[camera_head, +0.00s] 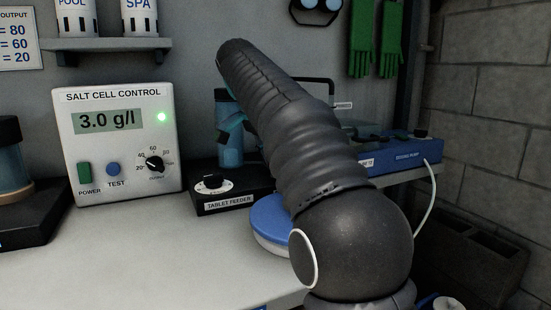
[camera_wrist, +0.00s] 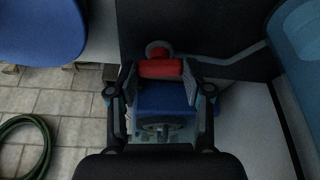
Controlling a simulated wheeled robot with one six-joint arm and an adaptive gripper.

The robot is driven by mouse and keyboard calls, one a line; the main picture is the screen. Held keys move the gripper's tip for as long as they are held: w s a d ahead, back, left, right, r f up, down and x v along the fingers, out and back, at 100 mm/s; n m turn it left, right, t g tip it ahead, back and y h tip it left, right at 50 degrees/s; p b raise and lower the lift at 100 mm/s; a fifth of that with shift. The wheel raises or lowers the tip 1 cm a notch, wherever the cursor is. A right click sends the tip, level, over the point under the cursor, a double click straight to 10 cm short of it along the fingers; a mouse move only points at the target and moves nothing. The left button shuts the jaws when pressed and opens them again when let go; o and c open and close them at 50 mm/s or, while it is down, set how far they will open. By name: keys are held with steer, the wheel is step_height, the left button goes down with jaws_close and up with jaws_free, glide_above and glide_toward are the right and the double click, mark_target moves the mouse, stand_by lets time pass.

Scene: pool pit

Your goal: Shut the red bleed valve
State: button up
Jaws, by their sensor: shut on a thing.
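The red bleed valve (camera_wrist: 160,68) shows in the wrist view as a short red handle lying crosswise, with a round grey part just behind it. My gripper (camera_wrist: 160,72) has one finger at each end of the red handle and is shut on it. In the head view my arm covers the middle of the picture, and I cannot make out the red valve there.
The salt cell control box (camera_head: 121,145) stands left on the bench (camera_head: 130,245). The tablet feeder (camera_head: 230,198) and a blue dosing pump (camera_head: 400,158) are close to my arm. A green hose (camera_wrist: 44,145) lies on the tiled floor.

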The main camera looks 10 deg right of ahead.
steer(key=shift+w+m+g, duration=0.1)
steer(key=shift+m+g, duration=0.3)
steer(key=shift+m, duration=0.8)
steer(key=shift+h, duration=0.3)
steer(key=o, duration=1.2)
steer(key=shift+c, duration=0.2)
